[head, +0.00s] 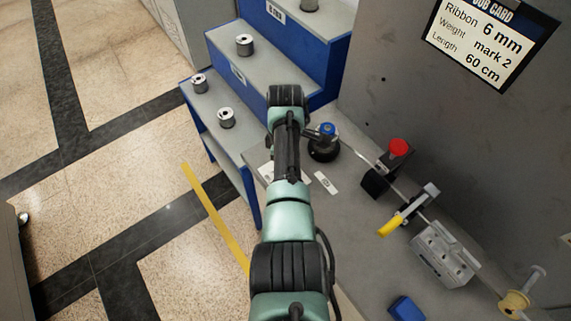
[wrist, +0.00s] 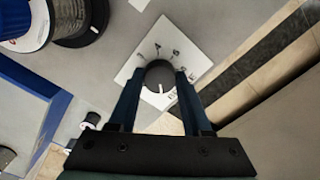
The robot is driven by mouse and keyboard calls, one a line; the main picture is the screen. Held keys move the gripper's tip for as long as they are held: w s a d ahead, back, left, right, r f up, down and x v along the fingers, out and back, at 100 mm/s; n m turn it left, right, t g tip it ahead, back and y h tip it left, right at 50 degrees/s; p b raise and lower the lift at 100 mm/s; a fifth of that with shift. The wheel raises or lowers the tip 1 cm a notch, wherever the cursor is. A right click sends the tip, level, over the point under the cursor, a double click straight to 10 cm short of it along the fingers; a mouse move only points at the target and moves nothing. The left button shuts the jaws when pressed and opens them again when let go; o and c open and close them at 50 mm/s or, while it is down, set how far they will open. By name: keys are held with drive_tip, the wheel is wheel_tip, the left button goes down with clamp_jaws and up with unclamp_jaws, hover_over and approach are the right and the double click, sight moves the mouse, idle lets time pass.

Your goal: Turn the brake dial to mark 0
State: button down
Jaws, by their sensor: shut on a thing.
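The brake dial (wrist: 159,76) is a dark round knob with a short white pointer line, which lies toward the bottom of the wrist view. My gripper (wrist: 160,80) is shut on the dial, one finger on each side. In the head view my arm hides the dial and the gripper; a pale plate edge (head: 266,171) shows left of the arm.
A blue-capped black spool holder (head: 325,143) stands just right of my wrist. A red button (head: 399,148), a yellow-handled lever (head: 391,226) and a metal block (head: 445,255) lie farther right. Blue steps (head: 262,72) with metal spools are at left. A job card (head: 489,40) hangs behind.

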drive_tip(key=c, duration=0.7)
unclamp_jaws()
drive_tip(key=shift+w+a+r, duration=0.1)
drive_tip(key=shift+w+r, duration=0.05)
drive_tip(key=o, duration=0.4)
drive_tip(key=shift+c, duration=0.2)
wheel_tip(320, 180, up, 13)
